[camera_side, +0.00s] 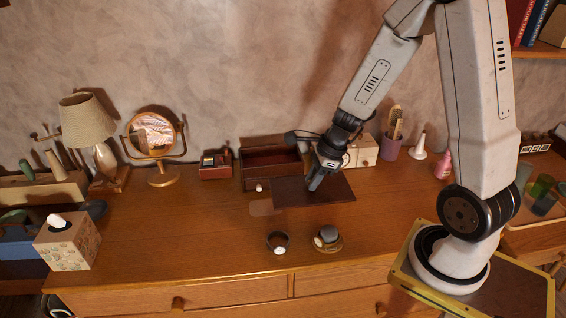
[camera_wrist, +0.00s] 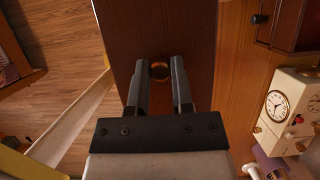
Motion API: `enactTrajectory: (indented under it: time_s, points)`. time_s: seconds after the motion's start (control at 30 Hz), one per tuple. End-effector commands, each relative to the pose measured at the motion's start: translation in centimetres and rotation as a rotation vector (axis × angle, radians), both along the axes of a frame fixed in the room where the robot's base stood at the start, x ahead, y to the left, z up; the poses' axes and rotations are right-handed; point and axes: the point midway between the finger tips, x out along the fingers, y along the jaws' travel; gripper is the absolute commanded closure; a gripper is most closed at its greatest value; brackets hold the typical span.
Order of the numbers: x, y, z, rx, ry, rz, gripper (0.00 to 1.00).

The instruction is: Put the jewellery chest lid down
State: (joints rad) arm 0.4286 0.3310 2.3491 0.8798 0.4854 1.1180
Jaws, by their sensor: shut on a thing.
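The jewellery chest (camera_side: 262,180) is a dark red-brown box with an open top, standing near the back of the dresser; part of it shows at the top right of the wrist view (camera_wrist: 283,28). Its lid (camera_side: 338,191) is a flat dark brown board in front and to the right of the chest, apart from its opening. The lid fills the middle of the wrist view (camera_wrist: 158,30). My gripper (camera_side: 315,187) is over the lid, its fingers (camera_wrist: 159,78) shut on the small brass knob (camera_wrist: 159,70). I cannot tell whether the lid touches the dresser top.
A cream drawer box with a clock face (camera_wrist: 284,105) stands behind the lid. A small dark red box (camera_side: 215,165) is left of the chest. A small round pot (camera_side: 278,241) and a lidded jar (camera_side: 327,237) stand in front. The dresser top (camera_side: 180,225) is clear at left.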

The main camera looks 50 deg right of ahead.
Motion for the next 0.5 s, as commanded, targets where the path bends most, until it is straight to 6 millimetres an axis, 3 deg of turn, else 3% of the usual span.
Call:
enactTrajectory:
  time_s: [0.2,0.5]
  points:
    - [-3.1,1.3,-1.5,0.001,0.001,-0.013,1.0]
    - [-4.5,1.8,-2.0,-0.001,-0.001,-0.017,1.0]
